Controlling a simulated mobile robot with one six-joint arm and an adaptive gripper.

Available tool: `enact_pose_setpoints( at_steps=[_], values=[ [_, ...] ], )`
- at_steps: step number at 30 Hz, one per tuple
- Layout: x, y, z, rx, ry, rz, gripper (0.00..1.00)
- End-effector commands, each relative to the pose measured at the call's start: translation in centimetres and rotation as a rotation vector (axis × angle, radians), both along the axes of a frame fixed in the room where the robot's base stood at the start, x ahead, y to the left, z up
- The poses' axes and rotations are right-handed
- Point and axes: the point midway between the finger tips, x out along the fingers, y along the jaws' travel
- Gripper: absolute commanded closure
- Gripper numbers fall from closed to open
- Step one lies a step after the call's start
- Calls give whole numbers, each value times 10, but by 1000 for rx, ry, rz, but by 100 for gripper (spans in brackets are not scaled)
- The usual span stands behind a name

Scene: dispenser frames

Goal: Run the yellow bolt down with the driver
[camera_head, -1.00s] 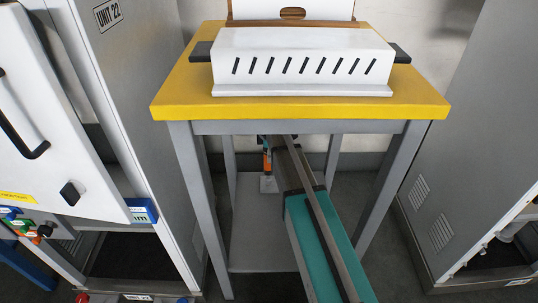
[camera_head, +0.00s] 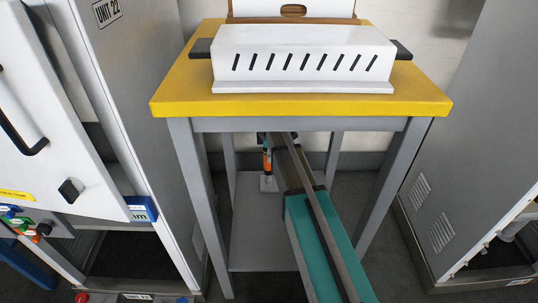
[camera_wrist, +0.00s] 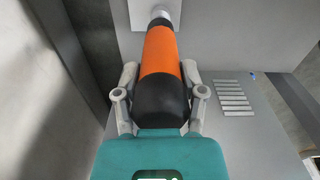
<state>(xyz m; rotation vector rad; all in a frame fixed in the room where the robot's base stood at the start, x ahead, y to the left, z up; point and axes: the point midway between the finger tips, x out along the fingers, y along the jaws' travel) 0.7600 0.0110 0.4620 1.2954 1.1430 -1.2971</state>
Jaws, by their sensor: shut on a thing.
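My gripper (camera_wrist: 160,100) is shut on the driver (camera_wrist: 160,60), which has an orange and black body and a grey metal nose. In the wrist view the driver's nose points away from me toward a light grey plate (camera_wrist: 190,8); whether it touches cannot be told. My arm reaches under the table top. I cannot make out the yellow bolt in either view; the driver's nose may hide it.
The yellow table top (camera_head: 300,107) is above my arm and carries a white slotted box (camera_head: 302,62). Grey table legs (camera_head: 388,190) stand on both sides. A grey cabinet with an open white door (camera_head: 50,110) is at left, another cabinet (camera_head: 440,180) at right.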

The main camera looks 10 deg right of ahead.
Motion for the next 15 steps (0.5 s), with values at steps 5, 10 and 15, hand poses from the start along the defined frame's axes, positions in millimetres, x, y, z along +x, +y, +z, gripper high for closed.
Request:
enact_pose_setpoints(
  at_steps=[5, 10, 15],
  values=[
    [0, 0, -2, 0, 0, 0, 100],
    [0, -1, -3, 0, 0, -1, 100],
    [0, -1, -4, 0, 0, -1, 100]
  ],
)
